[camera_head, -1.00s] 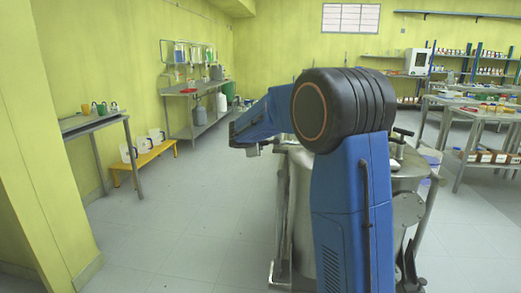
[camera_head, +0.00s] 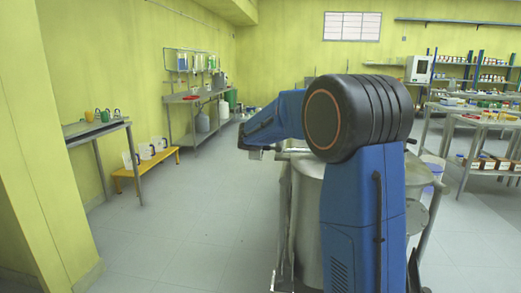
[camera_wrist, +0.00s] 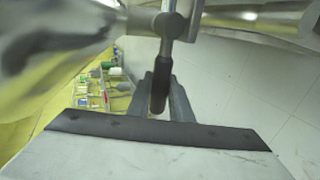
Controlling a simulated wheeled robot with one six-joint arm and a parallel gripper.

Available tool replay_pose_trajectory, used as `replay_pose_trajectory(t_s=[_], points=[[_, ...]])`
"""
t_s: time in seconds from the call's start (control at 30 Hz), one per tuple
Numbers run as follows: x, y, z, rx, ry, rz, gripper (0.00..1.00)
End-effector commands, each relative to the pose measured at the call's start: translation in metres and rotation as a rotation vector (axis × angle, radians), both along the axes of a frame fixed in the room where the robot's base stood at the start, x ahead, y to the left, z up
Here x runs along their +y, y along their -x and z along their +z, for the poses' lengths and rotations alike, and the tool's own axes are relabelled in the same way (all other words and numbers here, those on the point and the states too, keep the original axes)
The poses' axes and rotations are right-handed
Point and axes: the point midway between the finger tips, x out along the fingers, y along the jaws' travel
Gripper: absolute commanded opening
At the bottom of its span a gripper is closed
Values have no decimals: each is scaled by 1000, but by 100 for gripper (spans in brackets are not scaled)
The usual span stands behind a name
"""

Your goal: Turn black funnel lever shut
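In the wrist view, the black lever (camera_wrist: 159,92) hangs from a grey metal fitting (camera_wrist: 171,26) with a crosswise stem. My gripper (camera_wrist: 160,88) has one finger on each side of the lever, very close to it. Whether both fingers press on it is hard to tell. The dark lever stands nearly upright in this picture. In the head view, my arm covers much of the steel vessel (camera_head: 306,215), and the lever cannot be made out.
A shiny curved metal surface (camera_wrist: 50,40) fills the upper left of the wrist view, near the fitting. In the head view, a yellow bench (camera_head: 150,166) and a side table (camera_head: 97,129) stand left. Open floor lies between them and the vessel.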

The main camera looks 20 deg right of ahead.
Motion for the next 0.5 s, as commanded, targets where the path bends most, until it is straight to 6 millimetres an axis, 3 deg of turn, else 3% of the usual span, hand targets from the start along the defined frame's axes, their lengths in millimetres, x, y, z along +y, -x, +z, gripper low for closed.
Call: replay_pose_trajectory(t_s=[0.03,0.1,0.5], points=[[0,0,1,-2,-1,-2,29],[0,0,1,-1,0,-1,38],[4,6,4,-1,0,0,38]])
